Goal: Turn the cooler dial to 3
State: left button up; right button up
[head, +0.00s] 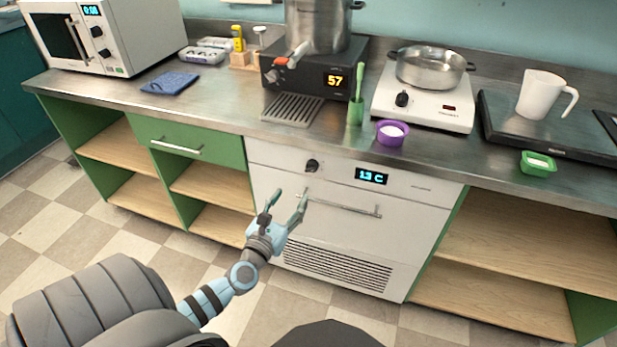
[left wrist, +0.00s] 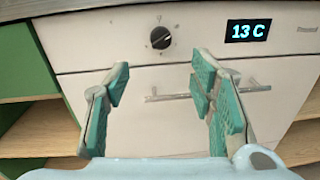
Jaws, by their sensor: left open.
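The cooler (head: 330,225) is a white cabinet unit under the counter, with a bar handle and a vent grille. Its black dial (head: 312,166) is at the upper left of its front panel, and the display (head: 371,176) reads 13 C. In the left wrist view the dial (left wrist: 161,38) shows a pale pointer mark and the display (left wrist: 247,31) also reads 13 C. My left gripper (head: 285,196) is open and empty in front of the cooler, below the dial and apart from it. Its fingers (left wrist: 160,95) frame the panel below the dial. My right gripper is not in view.
The cooler's bar handle (head: 345,203) runs just below and right of the dial. Green-sided open shelves (head: 210,187) flank the cooler. The counter above holds a purple bowl (head: 391,133), a hot plate (head: 425,106) and a unit reading 57 (head: 318,78).

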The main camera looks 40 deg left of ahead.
aim_at(310, 170)
pick_arm(q)
jog(key=b+x, duration=0.2)
jog(key=x, duration=1)
jog(key=shift+w, duration=0.15)
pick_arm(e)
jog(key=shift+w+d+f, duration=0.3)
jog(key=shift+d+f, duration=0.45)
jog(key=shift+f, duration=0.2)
pick_arm(q)
jog(key=shift+c, duration=0.6)
jog(key=c, duration=1)
jog(key=shift+c, duration=0.2)
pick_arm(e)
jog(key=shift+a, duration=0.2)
